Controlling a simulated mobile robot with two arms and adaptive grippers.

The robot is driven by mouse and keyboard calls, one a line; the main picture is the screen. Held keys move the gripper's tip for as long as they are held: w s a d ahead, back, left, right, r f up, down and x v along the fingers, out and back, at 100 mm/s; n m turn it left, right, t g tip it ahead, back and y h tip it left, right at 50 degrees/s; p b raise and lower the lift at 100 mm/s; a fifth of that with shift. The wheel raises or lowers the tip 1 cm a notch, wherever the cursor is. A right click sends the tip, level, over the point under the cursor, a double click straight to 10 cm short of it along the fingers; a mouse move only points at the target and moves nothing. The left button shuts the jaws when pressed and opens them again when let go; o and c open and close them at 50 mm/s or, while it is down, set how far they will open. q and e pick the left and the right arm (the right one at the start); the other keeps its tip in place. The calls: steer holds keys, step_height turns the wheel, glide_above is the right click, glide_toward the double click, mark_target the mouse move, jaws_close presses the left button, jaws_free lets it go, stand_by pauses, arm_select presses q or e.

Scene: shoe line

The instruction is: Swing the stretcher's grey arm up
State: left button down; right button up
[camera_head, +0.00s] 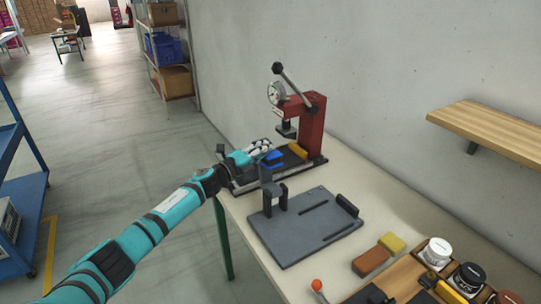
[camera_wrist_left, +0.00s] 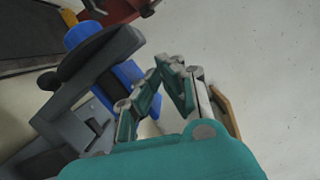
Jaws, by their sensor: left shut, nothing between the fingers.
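The stretcher appears to be the flat grey plate (camera_head: 305,232) with slots, lying on the table. In the left wrist view the arm (camera_wrist_left: 105,62) slants up across the left side, close to my fingers. My left gripper (camera_head: 262,147) is shut and empty, beyond the arm in the head view and near the blue block. It also shows in the left wrist view (camera_wrist_left: 163,68). I cannot tell whether it touches the arm. My right gripper is out of view.
A red press (camera_head: 312,128) with a gauge and lever stands behind on a dark base, with a blue block (camera_head: 272,158) and a yellow block (camera_head: 298,151). Brushes and jars (camera_head: 437,250) fill the near right. A wooden shelf (camera_head: 495,131) juts from the wall.

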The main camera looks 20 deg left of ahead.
arm_select(q)
steer(key=shift+w+a+f+b, duration=0.25)
steer(key=shift+w+a+b, duration=0.05)
steer(key=shift+w+a, duration=0.3)
steer(key=shift+s+a, duration=0.1)
steer(key=shift+a, duration=0.05)
